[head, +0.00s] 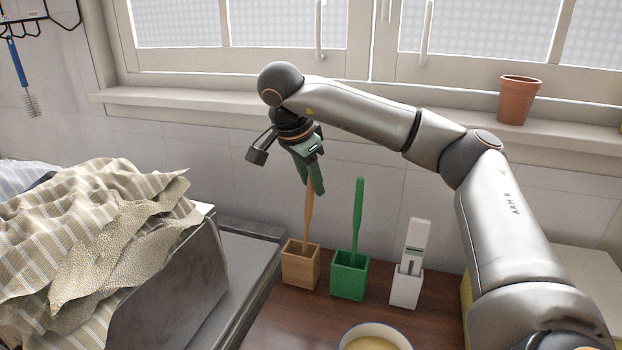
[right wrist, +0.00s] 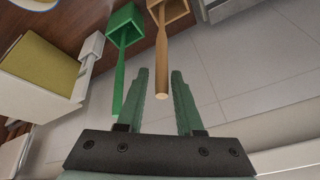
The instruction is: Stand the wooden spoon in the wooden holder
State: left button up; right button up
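The wooden spoon (head: 309,218) stands in the wooden holder (head: 301,268), nearly upright, with its lower end hidden inside the holder. My right gripper (head: 317,188) is above the holder at the spoon's top end. In the right wrist view the fingers (right wrist: 159,74) are spread, with the end of the spoon handle (right wrist: 162,95) between them and gaps showing on both sides. The wooden holder also shows in the right wrist view (right wrist: 182,12). My left gripper is in neither view.
A green holder (head: 349,284) with a green utensil (head: 358,215) and a white holder (head: 405,292) with a white utensil (head: 415,238) stand to the right. A bowl (head: 375,332) is in front. A terracotta pot (head: 518,99) sits on the sill. Striped cloth (head: 90,230) lies left.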

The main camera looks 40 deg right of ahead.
jog(key=o, duration=0.4)
jog(key=shift+r, duration=0.1)
jog(key=shift+a+r, duration=0.2)
jog(key=shift+r, duration=0.1)
jog(key=shift+p+v, duration=1.8)
jog(key=shift+v, duration=4)
